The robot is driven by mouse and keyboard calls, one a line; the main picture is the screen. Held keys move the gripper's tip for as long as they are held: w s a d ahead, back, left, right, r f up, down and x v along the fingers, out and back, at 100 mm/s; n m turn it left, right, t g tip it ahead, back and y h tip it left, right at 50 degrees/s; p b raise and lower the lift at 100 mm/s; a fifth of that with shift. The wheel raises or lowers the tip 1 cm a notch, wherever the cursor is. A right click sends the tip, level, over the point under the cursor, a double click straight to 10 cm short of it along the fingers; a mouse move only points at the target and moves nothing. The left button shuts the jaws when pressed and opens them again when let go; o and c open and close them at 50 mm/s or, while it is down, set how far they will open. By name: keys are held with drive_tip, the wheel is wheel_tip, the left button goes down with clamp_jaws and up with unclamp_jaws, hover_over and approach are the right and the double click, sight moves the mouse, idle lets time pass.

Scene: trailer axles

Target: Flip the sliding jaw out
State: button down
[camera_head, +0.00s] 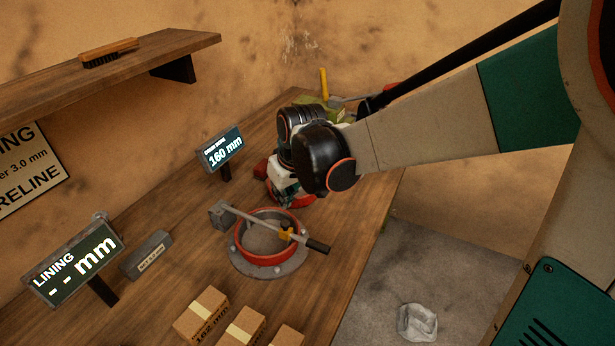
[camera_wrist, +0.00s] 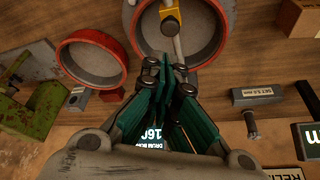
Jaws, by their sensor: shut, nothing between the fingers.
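A long measuring bar (camera_head: 255,220) lies across the red-rimmed drum (camera_head: 240,237). It has a grey block at its left end and a black grip at its right end. The yellow sliding jaw (camera_head: 285,232) sits on the bar over the drum's right part. In the wrist view the yellow jaw (camera_wrist: 171,13) shows at the top edge, inside the drum's red ring (camera_wrist: 143,30). My gripper (camera_wrist: 166,66) is shut and empty, its green fingers together and pointing towards the drum's rim. In the head view my wrist partly hides it, behind the drum.
A lit display reading 160 mm (camera_head: 222,148) and a lining display (camera_head: 75,262) stand on the bench. A grey set block (camera_head: 147,254) and several cardboard boxes (camera_head: 202,314) lie nearby. A second red-rimmed drum (camera_wrist: 92,60) and a green tool (camera_wrist: 32,112) are left in the wrist view.

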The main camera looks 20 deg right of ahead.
drive_tip(key=v, duration=0.6)
drive_tip(key=shift+s, duration=0.3)
drive_tip(key=s+d+m+t+b, duration=0.1)
drive_tip(key=s+d, duration=0.2)
drive_tip(key=s, duration=0.5)
drive_tip(key=s+d+f+m+t+h+b, duration=0.1)
drive_tip(key=s+d, duration=0.3)
drive_tip(key=s, duration=0.5)
drive_tip(key=shift+f+m+t+b, duration=0.15)
drive_tip(key=shift+m+t+b, duration=0.55)
drive_tip(key=shift+m, duration=0.1)
drive_tip(key=shift+w+d, duration=0.1)
drive_tip(key=shift+d, duration=0.05)
